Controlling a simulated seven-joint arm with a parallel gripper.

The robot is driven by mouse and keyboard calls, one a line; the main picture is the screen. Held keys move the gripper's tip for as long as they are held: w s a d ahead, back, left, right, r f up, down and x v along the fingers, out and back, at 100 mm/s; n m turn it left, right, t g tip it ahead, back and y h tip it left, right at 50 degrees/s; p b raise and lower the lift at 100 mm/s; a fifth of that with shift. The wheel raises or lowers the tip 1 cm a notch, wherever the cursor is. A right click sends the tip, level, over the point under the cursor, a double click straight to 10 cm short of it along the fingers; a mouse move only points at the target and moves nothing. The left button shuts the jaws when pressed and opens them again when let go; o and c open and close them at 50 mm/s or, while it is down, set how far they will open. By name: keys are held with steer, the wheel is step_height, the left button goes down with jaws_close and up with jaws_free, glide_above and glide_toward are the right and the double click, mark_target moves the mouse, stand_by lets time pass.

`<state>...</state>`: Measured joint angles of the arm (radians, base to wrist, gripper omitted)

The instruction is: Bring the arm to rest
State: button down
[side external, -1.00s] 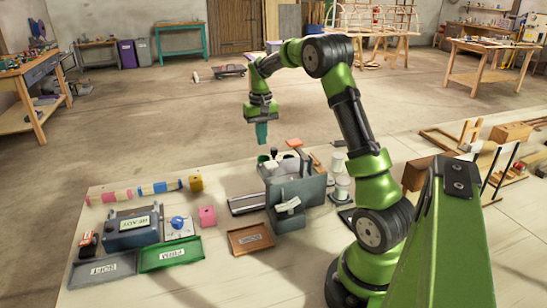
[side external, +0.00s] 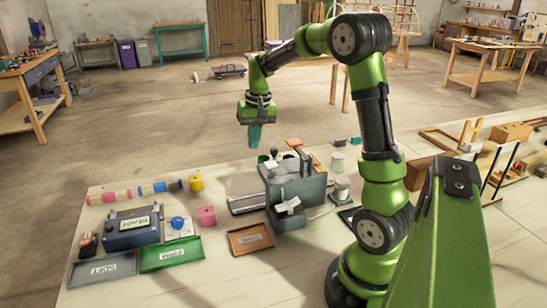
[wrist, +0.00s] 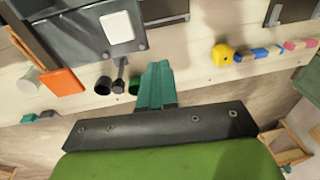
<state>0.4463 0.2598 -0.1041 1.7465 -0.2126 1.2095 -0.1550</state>
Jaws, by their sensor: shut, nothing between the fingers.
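My gripper (side external: 255,135) hangs fingers down above the far edge of the bench, at the end of my bent green arm. Its teal fingers are shut together with nothing between them. In the wrist view the shut fingers (wrist: 156,88) point toward the bench edge, beside a dark cup (wrist: 103,85) and a green-topped cup. The gripper is apart from everything on the bench.
A grey machine (side external: 295,190) stands mid-bench below and right of the gripper. Air around the gripper is clear.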

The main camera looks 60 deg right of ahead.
steer(key=s+a+r+n+t, duration=0.1)
steer(key=s+a+r+t, duration=0.1)
steer(key=s+a, duration=0.2)
steer(key=s+a+r+n+t+y, duration=0.1)
steer(key=s+a, duration=0.4)
steer(key=a, duration=0.6)
steer(key=s+a+r+n+t+y, duration=0.1)
steer(key=s+a+r+n+t, duration=0.1)
steer(key=a, duration=0.6)
step_height(320, 180, up, 2)
steer(key=shift+s+a+n+t, duration=0.3)
steer(key=shift+s+n, duration=0.2)
steer(key=shift+s, duration=0.75)
